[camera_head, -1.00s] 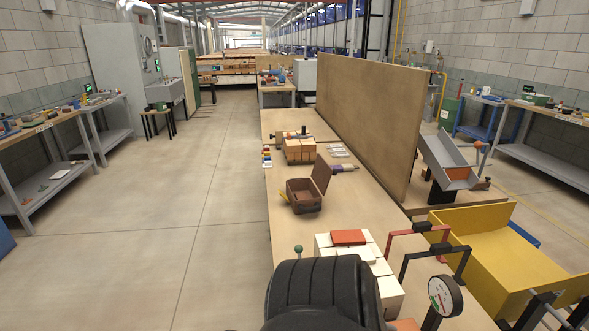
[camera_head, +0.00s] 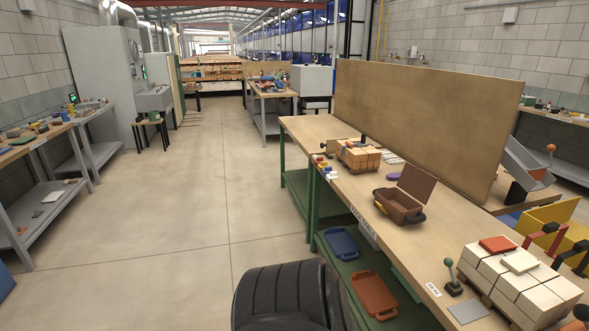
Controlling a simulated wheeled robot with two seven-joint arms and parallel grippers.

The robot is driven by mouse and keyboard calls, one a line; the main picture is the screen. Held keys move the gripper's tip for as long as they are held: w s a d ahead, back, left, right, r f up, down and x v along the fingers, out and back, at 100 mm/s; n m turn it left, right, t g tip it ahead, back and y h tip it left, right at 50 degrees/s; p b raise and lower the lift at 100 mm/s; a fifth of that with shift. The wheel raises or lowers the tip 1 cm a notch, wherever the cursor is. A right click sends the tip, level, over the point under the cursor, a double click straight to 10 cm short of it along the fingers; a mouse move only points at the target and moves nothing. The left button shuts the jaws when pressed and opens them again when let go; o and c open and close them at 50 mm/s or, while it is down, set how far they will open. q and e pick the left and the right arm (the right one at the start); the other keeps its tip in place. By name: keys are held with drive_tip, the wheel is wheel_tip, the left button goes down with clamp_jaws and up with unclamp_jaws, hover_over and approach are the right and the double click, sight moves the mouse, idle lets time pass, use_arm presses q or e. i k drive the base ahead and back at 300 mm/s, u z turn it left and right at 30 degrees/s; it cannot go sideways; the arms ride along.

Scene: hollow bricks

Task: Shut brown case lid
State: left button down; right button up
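The brown case (camera_head: 398,206) stands on the long wooden workbench at the right of the head view. Its lid (camera_head: 416,184) is open and stands up at the back right side, tilted outward. Something yellow shows at the case's left end. Neither of my grippers is in view, and nothing touches the case or its lid.
The bench top (camera_head: 365,188) has a strapped stack of tan bricks (camera_head: 358,155) behind the case and a white brick stack (camera_head: 520,283) in front. A green-knobbed lever (camera_head: 452,280) stands nearby. A tall wooden panel (camera_head: 425,118) runs behind. The floor (camera_head: 190,215) left of the bench is clear.

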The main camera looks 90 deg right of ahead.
sight(420, 185)
drive_tip(key=z, duration=2.55)
drive_tip(key=i, duration=3.05)
drive_tip(key=z, duration=3.05)
drive_tip(key=i, duration=0.6)
drive_tip(key=z, duration=0.55)
